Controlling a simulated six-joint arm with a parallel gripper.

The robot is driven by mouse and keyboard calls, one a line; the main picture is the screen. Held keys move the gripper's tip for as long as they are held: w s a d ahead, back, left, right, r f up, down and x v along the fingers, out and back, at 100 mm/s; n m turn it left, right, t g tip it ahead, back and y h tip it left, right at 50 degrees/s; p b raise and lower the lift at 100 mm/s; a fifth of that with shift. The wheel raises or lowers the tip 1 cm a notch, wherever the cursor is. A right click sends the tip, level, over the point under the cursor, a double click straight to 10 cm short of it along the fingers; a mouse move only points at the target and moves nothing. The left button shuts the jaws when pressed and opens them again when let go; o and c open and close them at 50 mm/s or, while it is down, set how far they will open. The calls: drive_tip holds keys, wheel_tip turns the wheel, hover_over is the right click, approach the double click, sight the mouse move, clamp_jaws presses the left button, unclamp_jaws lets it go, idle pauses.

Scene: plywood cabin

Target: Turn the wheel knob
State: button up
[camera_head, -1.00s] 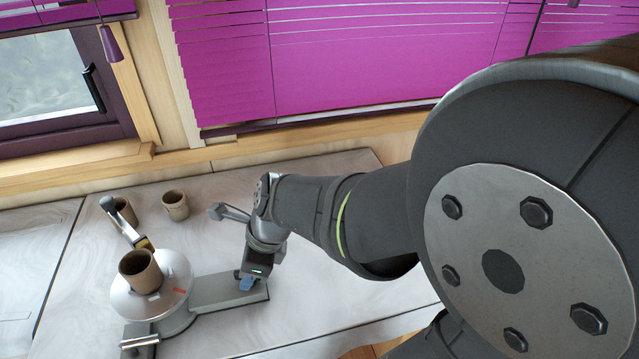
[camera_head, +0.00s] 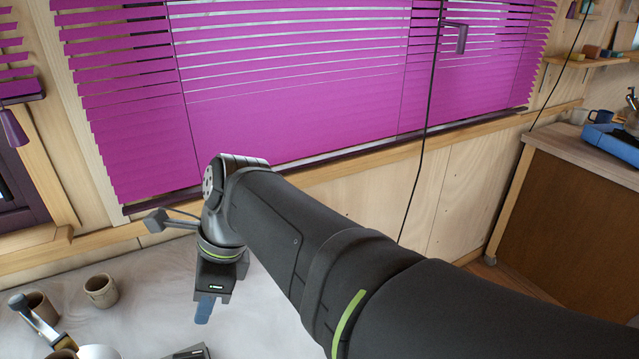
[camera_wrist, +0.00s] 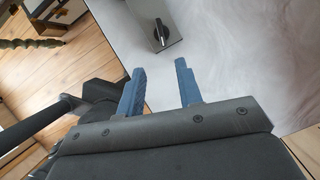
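The knob (camera_wrist: 161,33) is dark with a light pointer line and sits on the end of the pottery wheel's grey base (camera_wrist: 174,47) in the wrist view. My gripper (camera_wrist: 160,90) is open and empty, its two blue fingers apart. The knob lies beyond the fingertips, roughly in line with the gap and not between them. In the head view my gripper (camera_head: 204,309) hangs above the table, with the end of the grey base (camera_head: 188,352) just below it at the picture's bottom edge. The knob cannot be made out there.
Two brown cups (camera_head: 101,291) (camera_head: 37,308) stand at the left on the pale table (camera_head: 150,290). The wheel's disc (camera_head: 98,352) is mostly cut off. A window with purple blinds (camera_head: 290,110) is behind. A wooden counter (camera_head: 580,190) stands at the right.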

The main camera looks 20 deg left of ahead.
sight(188, 354)
drive_tip(key=shift+v, duration=1.4)
drive_tip(key=shift+f, duration=0.15)
drive_tip(key=x, duration=1.7)
drive_tip(key=shift+a, duration=0.15)
